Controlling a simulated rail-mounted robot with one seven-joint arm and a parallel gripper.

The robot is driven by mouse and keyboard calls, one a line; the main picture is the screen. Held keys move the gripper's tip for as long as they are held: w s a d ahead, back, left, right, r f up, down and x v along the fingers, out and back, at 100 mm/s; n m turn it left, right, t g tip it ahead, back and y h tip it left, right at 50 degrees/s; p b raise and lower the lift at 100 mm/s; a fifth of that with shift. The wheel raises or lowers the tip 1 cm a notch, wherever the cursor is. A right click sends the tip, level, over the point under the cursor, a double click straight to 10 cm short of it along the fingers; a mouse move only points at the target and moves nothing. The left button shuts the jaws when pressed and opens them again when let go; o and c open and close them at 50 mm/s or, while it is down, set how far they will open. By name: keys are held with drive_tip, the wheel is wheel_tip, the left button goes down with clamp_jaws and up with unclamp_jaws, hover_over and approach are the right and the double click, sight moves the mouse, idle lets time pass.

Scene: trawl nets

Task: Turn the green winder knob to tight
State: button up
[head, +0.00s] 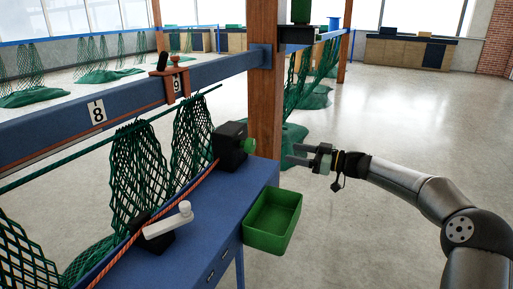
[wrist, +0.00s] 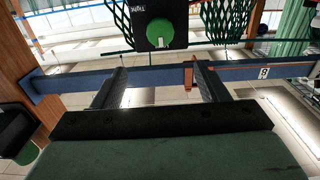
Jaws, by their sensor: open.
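The green winder knob (head: 249,146) sticks out from the right side of a black winder box (head: 229,150) on the blue bench. In the wrist view the knob (wrist: 160,33) shows face-on at top centre, with a white mark on its lower part. A white label (wrist: 139,10) on the box there is too small to read surely. My gripper (head: 291,154) is to the right of the knob, apart from it and pointing toward it. Its fingers (wrist: 158,82) are spread with nothing between them, and the knob appears beyond the tips.
A green tray (head: 272,246) is fixed at the bench's (head: 213,219) right edge, below my gripper. A wooden post (head: 265,110) rises behind the winder box. Green nets (head: 140,165) hang at left. The floor at right is clear.

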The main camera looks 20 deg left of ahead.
sight(254, 145)
drive_tip(key=a, duration=0.5)
drive_tip(key=a+p, duration=0.1)
drive_tip(key=a, duration=0.4)
drive_tip(key=w+a, duration=0.1)
drive_tip(key=a, duration=0.5)
drive_tip(key=shift+p, duration=0.35)
drive_tip(key=c, duration=1)
